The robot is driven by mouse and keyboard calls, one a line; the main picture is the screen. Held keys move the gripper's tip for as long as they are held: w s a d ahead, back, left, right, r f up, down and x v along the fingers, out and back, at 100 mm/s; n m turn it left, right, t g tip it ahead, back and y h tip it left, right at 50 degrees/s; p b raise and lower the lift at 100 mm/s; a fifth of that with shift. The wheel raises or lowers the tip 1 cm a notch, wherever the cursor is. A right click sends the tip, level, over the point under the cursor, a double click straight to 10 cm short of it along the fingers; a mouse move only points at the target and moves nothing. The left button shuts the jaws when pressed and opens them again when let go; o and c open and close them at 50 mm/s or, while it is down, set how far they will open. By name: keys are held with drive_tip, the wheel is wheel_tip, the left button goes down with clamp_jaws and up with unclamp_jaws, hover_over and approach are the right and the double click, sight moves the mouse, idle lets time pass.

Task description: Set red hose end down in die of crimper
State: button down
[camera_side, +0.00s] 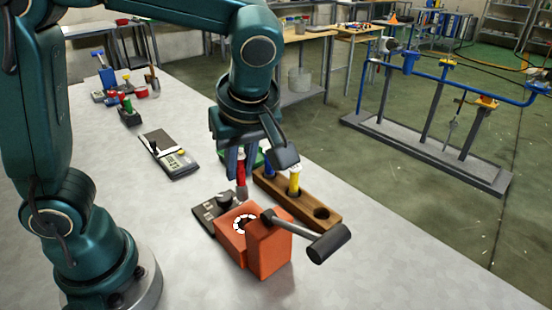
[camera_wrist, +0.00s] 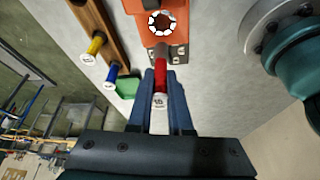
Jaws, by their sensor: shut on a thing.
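My gripper (camera_side: 241,165) is shut on the red hose end (camera_side: 241,176), which points down with a grey tip at its bottom. The fingers (camera_wrist: 160,80) sit on both sides of the red hose end (camera_wrist: 160,76) in the wrist view. The orange crimper (camera_side: 268,249) stands on the table with a dark-handled lever. Its die (camera_side: 243,224), a ring of white segments around a dark hole, faces up. In the wrist view the die (camera_wrist: 160,22) lies just beyond the fingertips. The hose end is above and behind the die, apart from it.
A wooden rack (camera_side: 309,205) behind the crimper holds a yellow hose end (camera_side: 294,182) and a blue one (camera_wrist: 111,74), with an empty hole at its near end. A caliper-like gauge (camera_side: 168,155) lies to the left. The crimper's lever (camera_side: 328,244) sticks out right.

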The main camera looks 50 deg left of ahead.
sight(244, 189)
drive_tip(key=shift+d+f, duration=0.15)
drive_tip(key=shift+d, duration=0.05)
drive_tip(key=shift+f, duration=2.6)
drive_tip(key=shift+f, duration=1.7)
idle(0.9)
idle(0.4)
drive_tip(key=shift+c, duration=1)
unclamp_jaws()
drive_tip(key=shift+r, duration=0.15)
drive_tip(key=shift+r, duration=3.4)
